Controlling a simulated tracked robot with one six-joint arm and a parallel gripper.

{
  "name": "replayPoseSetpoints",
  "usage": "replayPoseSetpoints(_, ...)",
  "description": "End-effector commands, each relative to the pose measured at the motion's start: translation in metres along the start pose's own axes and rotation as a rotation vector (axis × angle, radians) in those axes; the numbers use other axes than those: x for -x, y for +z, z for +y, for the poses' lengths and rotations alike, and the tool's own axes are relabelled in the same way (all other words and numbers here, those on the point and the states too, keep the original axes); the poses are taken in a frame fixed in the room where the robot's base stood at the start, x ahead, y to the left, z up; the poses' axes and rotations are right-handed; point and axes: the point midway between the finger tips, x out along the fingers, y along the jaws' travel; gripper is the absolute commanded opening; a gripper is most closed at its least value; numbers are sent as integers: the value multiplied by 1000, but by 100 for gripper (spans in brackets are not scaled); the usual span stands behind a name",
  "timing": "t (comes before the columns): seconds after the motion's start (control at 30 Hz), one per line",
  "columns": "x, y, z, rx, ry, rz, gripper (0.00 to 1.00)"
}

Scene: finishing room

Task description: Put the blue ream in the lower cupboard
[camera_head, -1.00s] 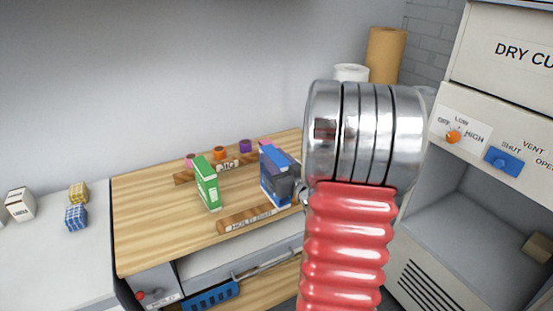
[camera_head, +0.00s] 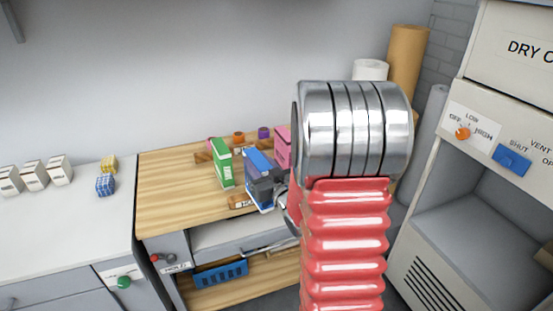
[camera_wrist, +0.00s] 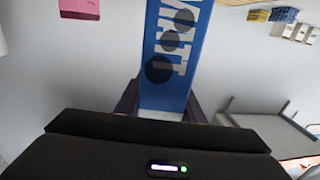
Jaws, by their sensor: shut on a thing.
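The blue ream (camera_head: 258,162) is a blue upright pack at the front edge of the wooden bench top, left of my arm. My gripper (camera_head: 270,187) is shut on it; dark fingers cover part of its side. In the wrist view the blue ream (camera_wrist: 197,45) stands between the fingers of my gripper (camera_wrist: 162,108), with white letters and dark round marks on its face. It appears held clear of the bench, though its lower end is partly hidden. At the right, a cabinet marked "DRY CU…" has an open lower compartment (camera_head: 465,225); I cannot tell whether this is the lower cupboard.
A green ream (camera_head: 222,163) and a pink ream (camera_head: 283,150) stand on the wooden bench (camera_head: 175,190). White boxes (camera_head: 34,175) stand on the left counter. Brown and white rolls stand behind my arm.

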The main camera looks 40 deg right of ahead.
Motion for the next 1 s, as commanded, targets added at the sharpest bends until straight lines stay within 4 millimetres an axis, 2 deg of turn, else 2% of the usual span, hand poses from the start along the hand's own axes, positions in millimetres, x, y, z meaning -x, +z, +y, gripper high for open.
replayPoseSetpoints(0.03, -5, 1, -16, -1, -16, 4, 0)
replayPoseSetpoints(0.3, -20, 15, -85, -3, -65, 2, 0)
replayPoseSetpoints(0.5, -24, 26, -137, -5, -101, 1, 0)
replayPoseSetpoints(0.9, -16, 49, -237, -3, -165, -1, 0)
replayPoseSetpoints(1.0, -12, 54, -255, -1, -174, -3, 0)
